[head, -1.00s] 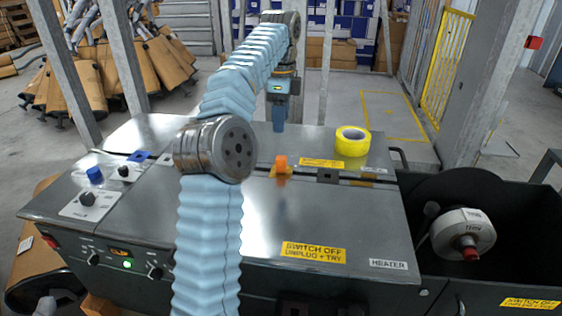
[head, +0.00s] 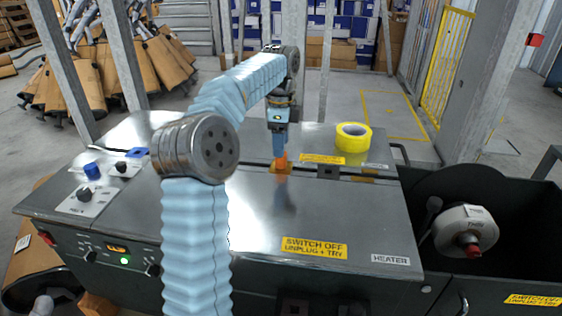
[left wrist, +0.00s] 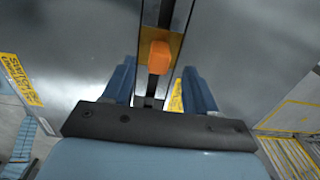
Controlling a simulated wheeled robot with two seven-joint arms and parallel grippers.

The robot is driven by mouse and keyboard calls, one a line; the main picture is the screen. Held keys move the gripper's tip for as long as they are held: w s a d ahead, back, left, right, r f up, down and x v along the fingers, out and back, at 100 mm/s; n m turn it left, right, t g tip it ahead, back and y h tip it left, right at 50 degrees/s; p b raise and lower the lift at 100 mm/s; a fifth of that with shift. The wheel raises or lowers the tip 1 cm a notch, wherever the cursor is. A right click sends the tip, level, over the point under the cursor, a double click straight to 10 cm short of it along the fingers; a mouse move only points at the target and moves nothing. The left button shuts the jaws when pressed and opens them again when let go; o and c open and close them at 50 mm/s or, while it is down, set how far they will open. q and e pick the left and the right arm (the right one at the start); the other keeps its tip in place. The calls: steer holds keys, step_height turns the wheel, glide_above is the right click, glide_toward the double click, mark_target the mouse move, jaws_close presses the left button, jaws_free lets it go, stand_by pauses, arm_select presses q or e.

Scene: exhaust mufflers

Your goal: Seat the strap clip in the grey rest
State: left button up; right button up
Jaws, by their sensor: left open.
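The orange clip (head: 281,160), which looks like the strap clip, stands on a small orange-yellow plate (head: 283,170) over the slot of the machine top. My left gripper (head: 280,152) is right over it, fingers pointing down. In the left wrist view the clip (left wrist: 158,57) shows between the two open blue fingers, near the line of their tips, with space on both sides. The fingers are not closed on it. A small dark grey block (head: 328,171) beside the plate, to its right, may be the grey rest; I cannot be sure. My right gripper is not in view.
A roll of yellow tape (head: 353,137) stands on the machine top, behind and right of the clip. Knobs and a blue cap (head: 92,170) are at the left. A black bin (head: 510,210) with a white reel lies right. The front lid (head: 320,215) is clear.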

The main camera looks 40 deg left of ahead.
mark_target(281, 161)
arm_select(q)
steer(key=shift+d+f+b, duration=0.1)
steer(key=shift+f+b, duration=0.45)
steer(key=shift+f, duration=2.1)
steer(key=c, duration=1)
steer(key=shift+r, duration=0.1)
